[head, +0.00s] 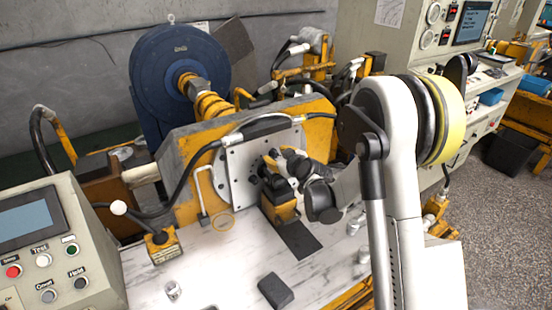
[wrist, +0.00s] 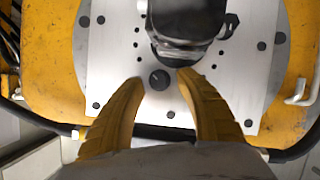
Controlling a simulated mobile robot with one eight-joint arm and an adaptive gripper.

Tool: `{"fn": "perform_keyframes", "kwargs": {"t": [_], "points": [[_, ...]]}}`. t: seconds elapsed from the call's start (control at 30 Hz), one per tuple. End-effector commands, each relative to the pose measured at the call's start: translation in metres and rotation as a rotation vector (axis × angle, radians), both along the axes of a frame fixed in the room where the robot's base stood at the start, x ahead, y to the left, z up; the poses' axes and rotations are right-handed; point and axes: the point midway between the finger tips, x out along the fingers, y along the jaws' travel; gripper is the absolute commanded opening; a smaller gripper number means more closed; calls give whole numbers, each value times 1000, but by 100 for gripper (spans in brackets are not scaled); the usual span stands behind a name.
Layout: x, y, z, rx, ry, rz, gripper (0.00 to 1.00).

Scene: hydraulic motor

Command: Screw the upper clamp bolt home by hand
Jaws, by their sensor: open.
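The upper clamp bolt (wrist: 159,79), a dark round head, shows against the grey mounting plate (wrist: 110,55) in the wrist view. It lies between the tips of my gripper's yellow fingers (wrist: 161,77), with a gap on each side. My gripper is open and holds nothing. How far the bolt stands out from the plate cannot be told. The dark hydraulic motor (wrist: 185,22) is close beyond the fingertips. In the head view my gripper (head: 278,160) is at the plate (head: 240,172), just above the motor (head: 275,185), and hides the bolt.
A yellow block (head: 281,212) stands under the motor. A black hose (head: 178,192) arches in front of the yellow frame, and a white hook handle (head: 202,190) is left of the plate. A dark block (head: 276,290) lies on the pale bench top (head: 225,265), which is mostly clear at front.

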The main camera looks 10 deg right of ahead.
Motion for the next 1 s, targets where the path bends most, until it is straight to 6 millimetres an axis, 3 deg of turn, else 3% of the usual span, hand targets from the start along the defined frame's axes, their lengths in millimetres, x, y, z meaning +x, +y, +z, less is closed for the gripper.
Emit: {"fn": "perform_keyframes", "kwargs": {"t": [0.33, 0.37, 0.4, 0.5, 1.0], "points": [[5, 1, -1, 1, 0, 0, 41], [5, 1, -1, 1, 0, 0, 37], [5, 1, -1, 1, 0, 0, 25], [5, 1, -2, 1, 0, 0, 0], [5, 0, -2, 47, 16, 0, 0]]}}
